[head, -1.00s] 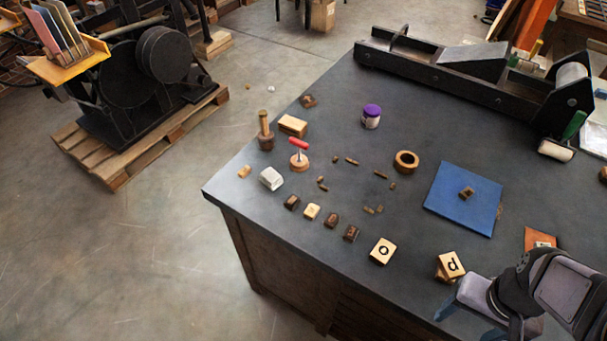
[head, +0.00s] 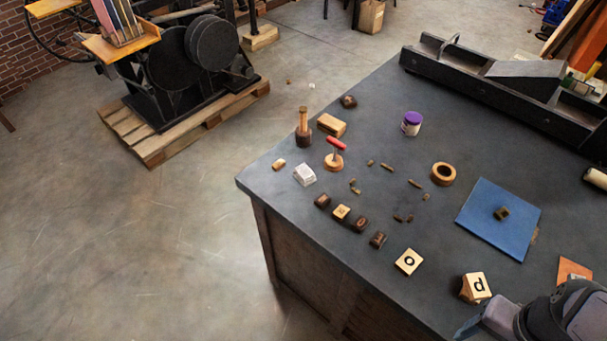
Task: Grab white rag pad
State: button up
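The white rag pad (head: 305,175) is a small, whitish, block-shaped folded pad. It lies on the dark table near its left corner in the head view, left of a red-handled tool. My gripper (head: 482,334) is at the bottom right, far from the pad and near the table's front edge. One bluish finger shows, spread out at the gripper's left side as in the earlier frame, where the fingers stand apart. The other finger is cut off by the frame's bottom edge. Nothing is seen held.
Near the pad are a red-handled tool (head: 335,155), a wooden-handled tool (head: 304,128), a wooden block (head: 331,125) and a small tan block (head: 279,164). Dark blocks, letter blocks (head: 409,262), a wooden ring (head: 443,174), a purple-lidded jar (head: 411,124) and a blue mat (head: 499,220) spread rightward.

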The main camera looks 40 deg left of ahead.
jog(key=shift+c, duration=0.9)
